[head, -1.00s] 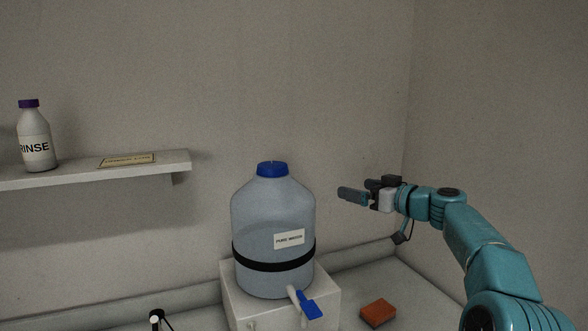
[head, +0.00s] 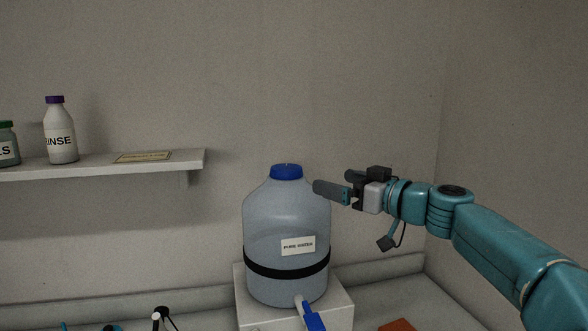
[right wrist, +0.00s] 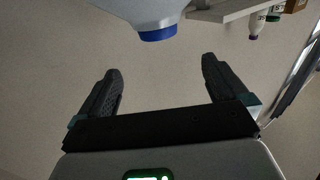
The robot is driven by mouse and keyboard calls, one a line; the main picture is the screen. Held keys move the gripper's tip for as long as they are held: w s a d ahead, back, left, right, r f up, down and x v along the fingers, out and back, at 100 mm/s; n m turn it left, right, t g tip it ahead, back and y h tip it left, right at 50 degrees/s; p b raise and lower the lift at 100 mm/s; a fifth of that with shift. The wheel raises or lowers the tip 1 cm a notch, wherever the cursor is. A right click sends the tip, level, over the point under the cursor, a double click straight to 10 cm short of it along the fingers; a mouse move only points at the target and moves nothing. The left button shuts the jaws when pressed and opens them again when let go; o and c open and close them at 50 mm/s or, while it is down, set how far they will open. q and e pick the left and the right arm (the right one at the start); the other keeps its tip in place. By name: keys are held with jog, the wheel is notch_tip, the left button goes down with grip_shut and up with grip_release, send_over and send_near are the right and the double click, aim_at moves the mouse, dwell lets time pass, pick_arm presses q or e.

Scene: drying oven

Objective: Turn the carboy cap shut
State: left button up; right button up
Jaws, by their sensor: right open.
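The carboy (head: 285,225) is a translucent blue-grey bottle with a black band and a white label, standing upright on a white block. Its blue cap (head: 286,172) sits on the neck; whether it is tight cannot be told. The cap also shows at the top of the right wrist view (right wrist: 157,33), ahead of the fingers and apart from them. My right gripper (head: 333,184) is open and empty, just right of the cap at about its height. In the right wrist view its two fingers (right wrist: 162,82) are spread wide. My left gripper is not in view.
A blue-handled tap (head: 312,318) sticks out from the carboy's lower front. An orange block (head: 397,325) lies on the counter at right. A wall shelf (head: 100,164) at left holds a RINSE bottle (head: 60,135) and a green-capped bottle (head: 7,145).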

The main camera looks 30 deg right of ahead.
aim_at(294, 169)
jog(key=p+x, duration=0.8)
jog(key=x, duration=0.6)
jog(key=shift+d+r, duration=0.1)
jog(key=shift+d, duration=0.05)
jog(key=shift+w, duration=0.3)
jog(key=shift+w+a+f, duration=0.15)
jog(key=shift+a+f, duration=0.05)
jog(key=shift+c, duration=0.3)
jog(key=c, duration=0.9)
